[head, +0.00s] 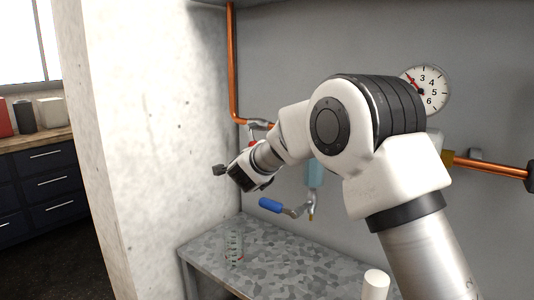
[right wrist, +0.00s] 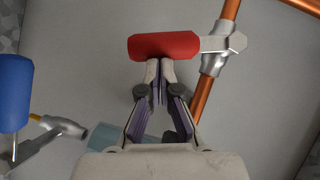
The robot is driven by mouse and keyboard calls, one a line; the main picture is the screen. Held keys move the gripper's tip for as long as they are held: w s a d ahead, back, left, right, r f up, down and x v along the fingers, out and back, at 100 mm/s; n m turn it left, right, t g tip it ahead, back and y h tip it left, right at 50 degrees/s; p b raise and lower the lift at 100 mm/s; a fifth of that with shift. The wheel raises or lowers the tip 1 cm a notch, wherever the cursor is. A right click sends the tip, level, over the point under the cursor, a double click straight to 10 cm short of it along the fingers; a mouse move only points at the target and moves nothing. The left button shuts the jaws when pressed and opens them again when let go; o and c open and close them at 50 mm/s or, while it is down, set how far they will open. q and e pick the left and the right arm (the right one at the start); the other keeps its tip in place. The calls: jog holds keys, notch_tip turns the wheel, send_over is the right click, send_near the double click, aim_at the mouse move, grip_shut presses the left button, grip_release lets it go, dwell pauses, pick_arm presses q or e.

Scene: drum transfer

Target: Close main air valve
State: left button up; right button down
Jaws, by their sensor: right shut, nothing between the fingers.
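A valve with a red lever handle (right wrist: 165,46) sits on a copper pipe (right wrist: 205,95); in the right wrist view the lever sticks out to the left, across the pipe. In the head view a bit of the red handle (head: 253,143) shows behind my right arm. My right gripper (right wrist: 159,66) is shut and empty. Its tips are at the lower edge of the red handle; I cannot tell whether they touch. A second valve has a blue handle (right wrist: 14,92), also seen in the head view (head: 270,205). My left gripper is not in view.
A round gauge (head: 426,90) hangs on the grey wall behind my right arm. A mottled metal table (head: 285,270) stands below, with a small glass-like item (head: 234,247) and a white cylinder (head: 375,285) on or near it. A concrete pillar (head: 140,130) rises at the left.

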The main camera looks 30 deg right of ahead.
pick_arm(q)
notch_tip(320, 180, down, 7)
jog(key=b, duration=0.4)
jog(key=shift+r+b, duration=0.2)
jog(key=shift+b, duration=0.1)
pick_arm(e)
jog(key=shift+w+a+f+m+t+h, duration=0.25)
jog(key=shift+w+f+m+t, duration=0.1)
jog(key=shift+w+f+m, duration=0.2)
jog(key=shift+w+a+f+m+t+h, duration=0.15)
jog(key=shift+w+a+f+m+t, duration=0.2)
jog(key=shift+w, duration=0.3)
jog(key=shift+d, duration=0.1)
